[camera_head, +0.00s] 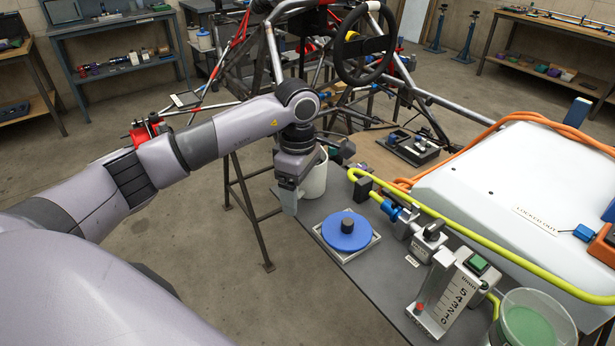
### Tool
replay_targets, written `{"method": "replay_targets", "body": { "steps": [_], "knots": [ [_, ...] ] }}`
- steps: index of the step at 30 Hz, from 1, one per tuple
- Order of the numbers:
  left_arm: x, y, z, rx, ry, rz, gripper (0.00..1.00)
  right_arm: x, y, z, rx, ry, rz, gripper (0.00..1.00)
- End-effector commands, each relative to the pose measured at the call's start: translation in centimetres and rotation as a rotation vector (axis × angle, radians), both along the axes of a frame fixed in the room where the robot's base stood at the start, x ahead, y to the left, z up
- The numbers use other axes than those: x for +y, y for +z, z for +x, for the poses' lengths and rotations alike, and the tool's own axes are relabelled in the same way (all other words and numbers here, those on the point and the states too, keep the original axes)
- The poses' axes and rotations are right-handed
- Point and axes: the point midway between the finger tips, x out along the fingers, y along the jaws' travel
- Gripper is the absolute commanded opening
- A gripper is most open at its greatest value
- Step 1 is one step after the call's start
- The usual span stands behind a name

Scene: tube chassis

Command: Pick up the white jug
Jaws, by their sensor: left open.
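The white jug (315,178) stands near the far left corner of the grey bench (337,210), partly hidden behind my left gripper. My left gripper (289,205) points down at the jug's near left side, just past the bench edge. Its jaws are open, though the gap between the fingers is hard to see from here. I cannot tell whether a finger touches the jug. My right gripper is not in view.
A yellow hose (440,215), a flow meter (446,295) and a tub of green liquid (530,325) lie to the right. A tube chassis (270,60) stands behind.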

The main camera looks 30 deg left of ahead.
Motion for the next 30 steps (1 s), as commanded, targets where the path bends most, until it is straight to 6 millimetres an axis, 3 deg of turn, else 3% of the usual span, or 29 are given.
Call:
{"method": "replay_targets", "body": {
  "steps": [1,7,20,30],
  "knots": [
    [0.0,0.0,0.0,0.001,0.000,0.000,0.67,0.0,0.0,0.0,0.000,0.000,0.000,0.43],
    [0.0,0.0,0.0,0.001,0.000,0.000,0.02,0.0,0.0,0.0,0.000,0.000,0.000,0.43],
    [0.0,0.2,0.0,0.001,-0.001,0.000,0.00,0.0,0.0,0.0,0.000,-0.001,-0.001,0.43],
    [0.0,2.4,0.1,-0.003,0.000,-0.001,0.00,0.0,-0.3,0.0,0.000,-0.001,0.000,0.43]
  ]
}}
